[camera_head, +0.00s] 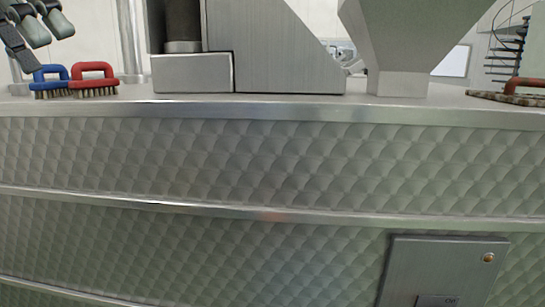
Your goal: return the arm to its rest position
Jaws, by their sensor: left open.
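My left gripper (36,42) shows at the upper left edge of the head view, with grey rounded links and a dark finger pad. It is open, and I see nothing held in it. It hangs just above and left of a blue-handled brush (50,71); I cannot tell how near it is in depth. The upper part of the arm is cut off by the picture edge. My right gripper is not in view.
A red-handled brush (93,68) stands beside the blue one on the metal ledge (300,106). A steel housing (265,50) and a funnel-shaped hopper (408,45) stand mid-ledge. Below is a quilted metal front (250,165) with a panel (440,262).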

